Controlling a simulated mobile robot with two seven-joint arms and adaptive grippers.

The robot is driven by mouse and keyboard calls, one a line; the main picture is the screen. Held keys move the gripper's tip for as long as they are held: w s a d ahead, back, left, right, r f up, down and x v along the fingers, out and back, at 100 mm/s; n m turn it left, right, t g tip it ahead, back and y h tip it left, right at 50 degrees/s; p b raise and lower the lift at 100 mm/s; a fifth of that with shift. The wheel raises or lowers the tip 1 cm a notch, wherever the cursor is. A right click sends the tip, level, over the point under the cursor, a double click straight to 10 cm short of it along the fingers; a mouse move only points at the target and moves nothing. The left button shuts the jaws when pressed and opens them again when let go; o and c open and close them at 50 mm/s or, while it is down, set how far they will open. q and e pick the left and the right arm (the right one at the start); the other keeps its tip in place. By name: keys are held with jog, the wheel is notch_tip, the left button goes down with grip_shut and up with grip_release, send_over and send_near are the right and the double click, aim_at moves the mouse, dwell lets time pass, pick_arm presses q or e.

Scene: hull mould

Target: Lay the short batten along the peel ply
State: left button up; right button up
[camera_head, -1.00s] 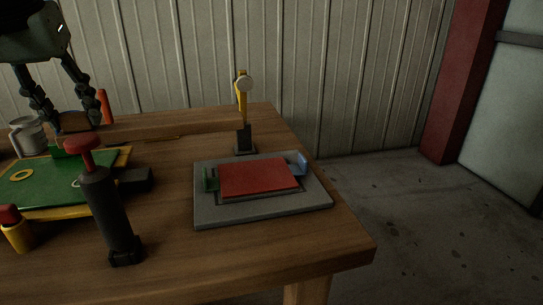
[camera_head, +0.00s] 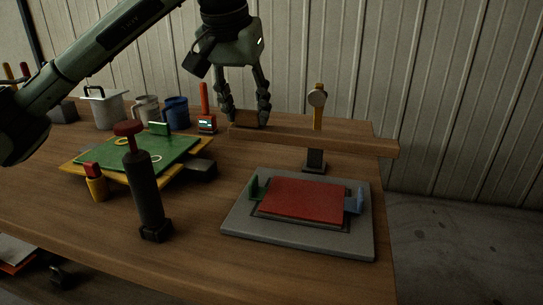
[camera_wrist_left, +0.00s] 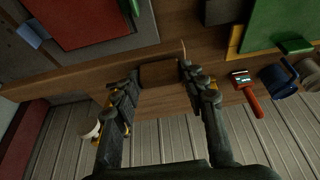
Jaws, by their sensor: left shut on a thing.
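The short batten (camera_head: 350,141) is a long brown wooden bar. My left gripper (camera_head: 246,120) is shut on it near its left end and holds it level behind the grey plate, apparently above the table. In the left wrist view the batten (camera_wrist_left: 60,82) runs left from between the gripper's fingers (camera_wrist_left: 160,76). A red rectangular sheet (camera_head: 302,200), which looks like the peel ply, lies on the grey plate (camera_head: 240,228), in front of and below the batten. It also shows in the left wrist view (camera_wrist_left: 85,20). My right gripper is not in view.
A yellow-handled tool (camera_head: 318,97) stands upright in a dark base, partly hidden by the batten. A green block (camera_head: 254,187) and a blue block (camera_head: 354,201) flank the red sheet. A black cylinder tool (camera_head: 147,190) and a green board (camera_head: 125,160) stand left.

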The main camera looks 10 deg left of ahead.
aim_at(247, 127)
pick_arm(q)
notch_tip(247, 127, down, 4)
jog(key=shift+d+f, duration=0.1)
notch_tip(247, 127, down, 4)
jog(key=shift+r, duration=0.15)
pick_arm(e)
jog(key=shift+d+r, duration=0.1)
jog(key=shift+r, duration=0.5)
pick_arm(q)
jog(key=o, duration=1.3)
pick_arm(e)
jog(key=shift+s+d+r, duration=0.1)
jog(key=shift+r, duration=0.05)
pick_arm(q)
jog(key=shift+o, duration=0.2)
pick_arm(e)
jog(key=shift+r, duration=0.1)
